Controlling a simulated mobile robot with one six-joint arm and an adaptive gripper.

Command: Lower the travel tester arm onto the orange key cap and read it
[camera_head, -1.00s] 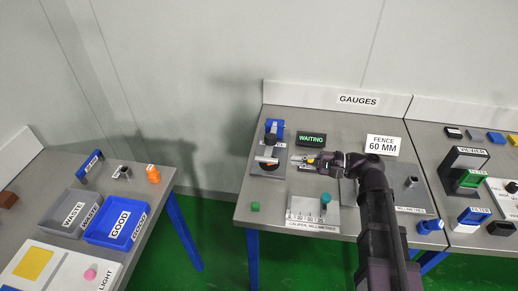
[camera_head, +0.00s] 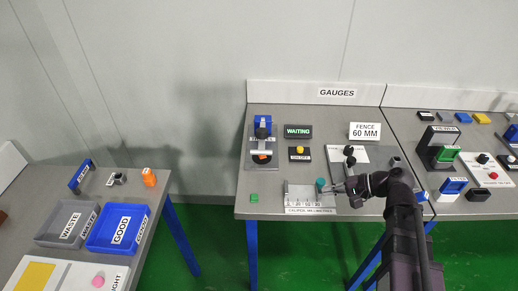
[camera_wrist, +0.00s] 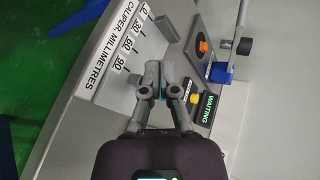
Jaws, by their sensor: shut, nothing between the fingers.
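The travel tester (camera_head: 263,122) stands at the left of the gauges table, with a blue post, a black knob and a silver arm (camera_head: 262,149). The orange key cap (camera_head: 261,157) shows just below the silver arm, and it also shows in the wrist view (camera_wrist: 203,44). There the grey arm (camera_wrist: 243,46) appears apart from the cap; the exact gap cannot be told. The display (camera_head: 298,131) reads WAITING.
A yellow button box (camera_head: 300,153) sits right of the tester. Blue and grey bins are on the left table.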

